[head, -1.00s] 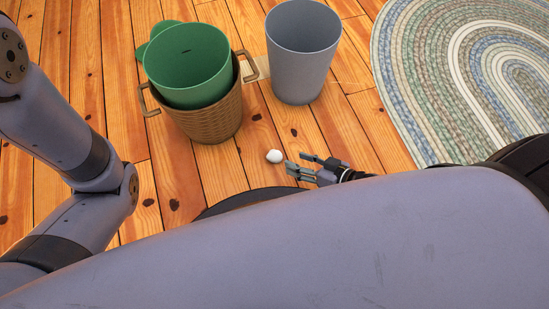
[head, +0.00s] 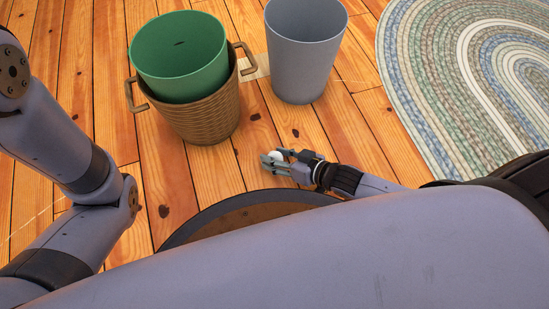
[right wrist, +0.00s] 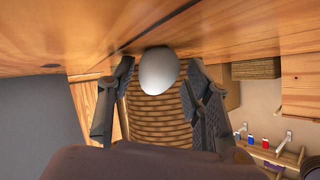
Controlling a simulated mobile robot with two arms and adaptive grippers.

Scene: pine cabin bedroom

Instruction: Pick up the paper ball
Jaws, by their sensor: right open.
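The white paper ball (head: 276,155) lies on the plank floor, in front of the wicker basket. In the right wrist view the ball (right wrist: 159,71) sits between the two fingers, toward their tips. My right gripper (head: 277,157) is open around the ball, low at the floor, with a finger on either side. In the right wrist view the open gripper (right wrist: 155,90) shows gaps beside the ball. In the head view the fingers partly hide the ball. My left arm shows at the left edge, but its gripper is out of view.
A wicker basket (head: 205,118) with a green bin (head: 180,60) inside stands just beyond the ball. A grey bin (head: 302,60) stands to its right. A braided oval rug (head: 430,90) lies at the right. Floor left of the basket is clear.

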